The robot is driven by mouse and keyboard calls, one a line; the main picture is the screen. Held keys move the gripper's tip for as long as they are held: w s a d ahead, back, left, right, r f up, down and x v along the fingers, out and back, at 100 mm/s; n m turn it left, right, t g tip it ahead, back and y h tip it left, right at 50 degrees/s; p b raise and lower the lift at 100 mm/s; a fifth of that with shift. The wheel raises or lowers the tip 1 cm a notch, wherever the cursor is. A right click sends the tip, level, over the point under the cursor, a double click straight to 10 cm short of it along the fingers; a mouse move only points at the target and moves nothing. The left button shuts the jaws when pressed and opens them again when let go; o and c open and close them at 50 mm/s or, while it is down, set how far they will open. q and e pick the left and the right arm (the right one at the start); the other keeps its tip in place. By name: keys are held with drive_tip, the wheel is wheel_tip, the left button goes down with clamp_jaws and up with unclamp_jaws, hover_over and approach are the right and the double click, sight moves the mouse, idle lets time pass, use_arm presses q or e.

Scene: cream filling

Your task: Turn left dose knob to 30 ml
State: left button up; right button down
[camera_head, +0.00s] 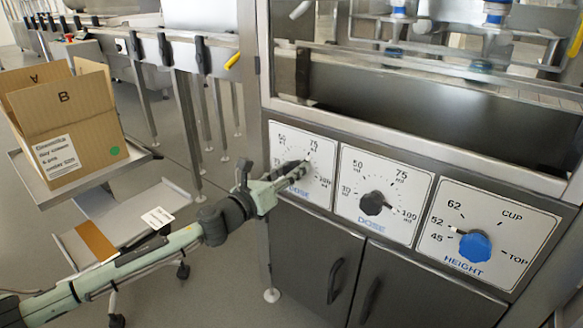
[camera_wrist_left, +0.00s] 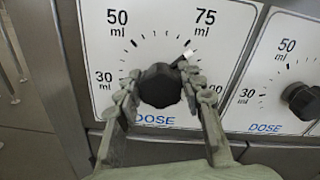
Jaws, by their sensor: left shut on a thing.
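The left dose knob (camera_wrist_left: 160,86) is black and sits on a white dial plate (camera_head: 290,145) marked 30, 50 and 75 ml, with 100 partly hidden. In the left wrist view its white-tipped pointer aims up and right, near the 75 ml mark. My left gripper (camera_head: 300,170) reaches the knob from the left. In the left wrist view its two fingers (camera_wrist_left: 162,92) close on the knob from both sides. In the head view the gripper hides part of the knob and dial. My right gripper is not in view.
A second dose dial with a black knob (camera_head: 374,203) is to the right, then a height dial with a blue knob (camera_head: 475,246). Cabinet doors (camera_head: 370,285) lie below. A cardboard box (camera_head: 75,120) marked B stands on a tray at the left.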

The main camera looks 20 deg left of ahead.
use_arm(q)
drive_tip(key=shift+n, duration=1)
drive_tip(key=shift+n+p, duration=0.4)
drive_tip(key=shift+n, duration=0.1)
drive_tip(key=n+p, duration=0.1)
drive_tip(key=n, duration=0.2)
drive_tip(key=shift+a, duration=0.1)
drive_tip(key=n+p, duration=0.4)
drive_tip(key=n, duration=0.5)
drive_tip(key=shift+n+p, duration=0.3)
drive_tip(key=n, duration=0.2)
drive_tip(key=n+p, duration=0.1)
drive_tip(key=n, duration=0.1)
drive_tip(key=n+p, duration=0.1)
drive_tip(key=n, duration=0.1)
drive_tip(key=shift+f, duration=0.25)
drive_tip(key=shift+n, duration=3.6)
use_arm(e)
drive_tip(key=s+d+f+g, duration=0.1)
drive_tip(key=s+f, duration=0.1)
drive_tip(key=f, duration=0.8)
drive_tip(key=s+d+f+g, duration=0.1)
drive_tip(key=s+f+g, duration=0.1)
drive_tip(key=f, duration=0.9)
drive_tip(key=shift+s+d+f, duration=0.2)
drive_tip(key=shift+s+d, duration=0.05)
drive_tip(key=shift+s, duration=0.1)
